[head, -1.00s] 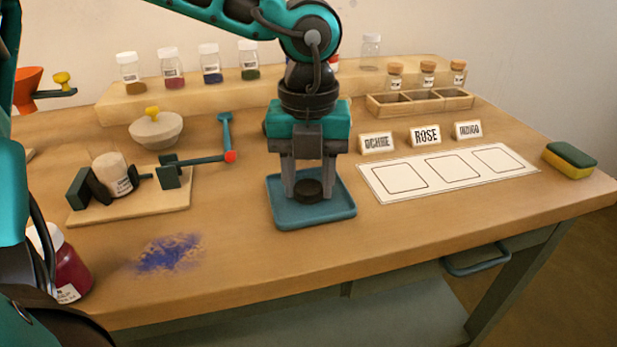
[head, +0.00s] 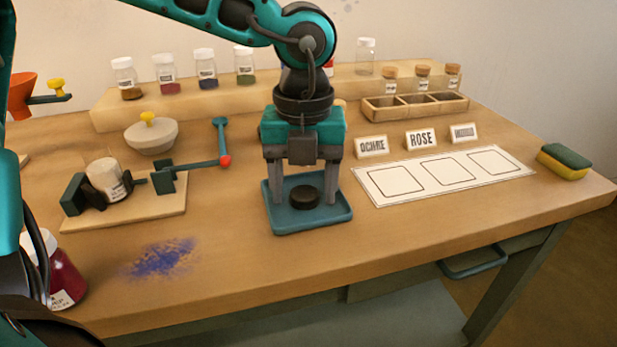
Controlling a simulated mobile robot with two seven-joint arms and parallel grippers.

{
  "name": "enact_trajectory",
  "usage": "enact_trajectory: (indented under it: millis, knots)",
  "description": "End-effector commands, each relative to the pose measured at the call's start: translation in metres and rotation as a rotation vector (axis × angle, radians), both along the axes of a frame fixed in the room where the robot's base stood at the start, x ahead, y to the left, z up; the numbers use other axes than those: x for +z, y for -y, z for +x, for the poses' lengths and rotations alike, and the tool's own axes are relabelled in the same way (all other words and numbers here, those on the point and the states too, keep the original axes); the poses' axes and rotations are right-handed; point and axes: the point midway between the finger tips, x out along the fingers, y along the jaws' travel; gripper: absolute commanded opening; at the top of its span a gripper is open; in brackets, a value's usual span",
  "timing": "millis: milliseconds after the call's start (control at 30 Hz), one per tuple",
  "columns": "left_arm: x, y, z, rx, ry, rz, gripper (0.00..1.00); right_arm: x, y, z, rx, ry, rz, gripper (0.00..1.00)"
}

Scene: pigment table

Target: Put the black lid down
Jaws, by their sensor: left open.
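The black lid (head: 305,197) is a small dark disc lying flat in the blue tray (head: 296,222). My left gripper (head: 303,188) is above the tray, pointing down. Its fingers are spread to the left and right of the lid, with a visible gap on each side. It is open and holds nothing. My right gripper is not in view.
Behind the tray to the right are name cards (head: 421,139) and a white sheet with outlined squares (head: 444,177).

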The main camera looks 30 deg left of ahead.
Motion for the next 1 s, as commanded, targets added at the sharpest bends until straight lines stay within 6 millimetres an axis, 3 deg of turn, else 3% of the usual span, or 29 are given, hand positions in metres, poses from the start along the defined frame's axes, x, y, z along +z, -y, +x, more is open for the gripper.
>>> enact_trajectory:
  millis: [100,400,533,700,1000]
  knots:
    - [0.013,0.0,-0.002,0.002,-0.008,0.0,0.68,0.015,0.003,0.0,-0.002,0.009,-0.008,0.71]
    - [0.088,0.0,0.001,0.003,0.005,-0.002,0.68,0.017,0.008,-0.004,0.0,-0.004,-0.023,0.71]
    - [0.11,0.001,0.001,0.002,0.005,-0.002,0.68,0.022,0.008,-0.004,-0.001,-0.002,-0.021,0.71]
    - [0.125,0.001,0.001,0.003,0.002,-0.003,0.68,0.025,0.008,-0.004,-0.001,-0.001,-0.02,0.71]
    - [0.128,0.001,0.001,0.002,0.003,-0.004,0.68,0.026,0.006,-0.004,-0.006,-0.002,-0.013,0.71]
